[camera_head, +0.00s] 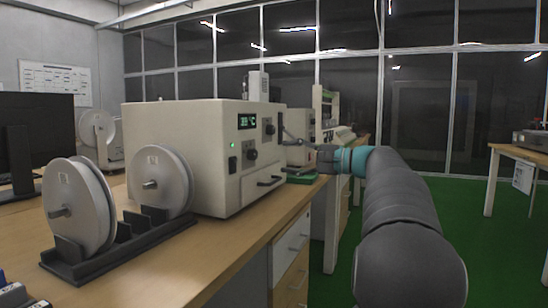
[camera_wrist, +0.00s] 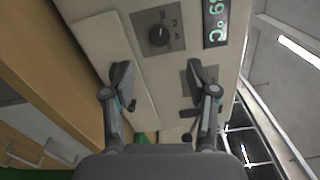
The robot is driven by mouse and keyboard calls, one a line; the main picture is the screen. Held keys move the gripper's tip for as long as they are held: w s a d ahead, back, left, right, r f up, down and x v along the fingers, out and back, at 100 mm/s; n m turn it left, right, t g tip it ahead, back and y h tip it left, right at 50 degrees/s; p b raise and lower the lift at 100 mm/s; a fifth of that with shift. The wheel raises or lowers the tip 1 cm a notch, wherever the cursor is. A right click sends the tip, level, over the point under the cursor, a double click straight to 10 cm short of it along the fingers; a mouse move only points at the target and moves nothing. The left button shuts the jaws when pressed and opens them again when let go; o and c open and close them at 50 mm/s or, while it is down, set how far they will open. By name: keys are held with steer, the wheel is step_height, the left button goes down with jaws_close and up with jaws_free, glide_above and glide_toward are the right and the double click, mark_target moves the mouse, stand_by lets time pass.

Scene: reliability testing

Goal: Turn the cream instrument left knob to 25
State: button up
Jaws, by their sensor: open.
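The cream instrument (camera_head: 190,135) stands on the bench, its front facing right. Its lit green display (camera_head: 247,121) seems to read 39 °C; it also shows in the wrist view (camera_wrist: 215,22). The left knob (camera_head: 251,154) is dark, on a dark plate below the display. In the wrist view the left knob (camera_wrist: 158,36) is uncovered, beyond the fingertips. The right knob (camera_head: 269,130) sits higher and further right; one finger partly hides its plate (camera_wrist: 188,86) in the wrist view. My gripper (camera_wrist: 160,76) is open and empty before the panel, apart from the left knob.
Two white reels (camera_head: 78,205) on a black stand (camera_head: 130,240) are at the bench's near side. A dark handle (camera_head: 270,181) juts from the instrument's lower front. More instruments (camera_head: 300,122) stand behind. The bench edge and drawers (camera_head: 292,250) lie below; green floor is open at right.

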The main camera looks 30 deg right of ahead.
steer(key=shift+v, duration=1.45)
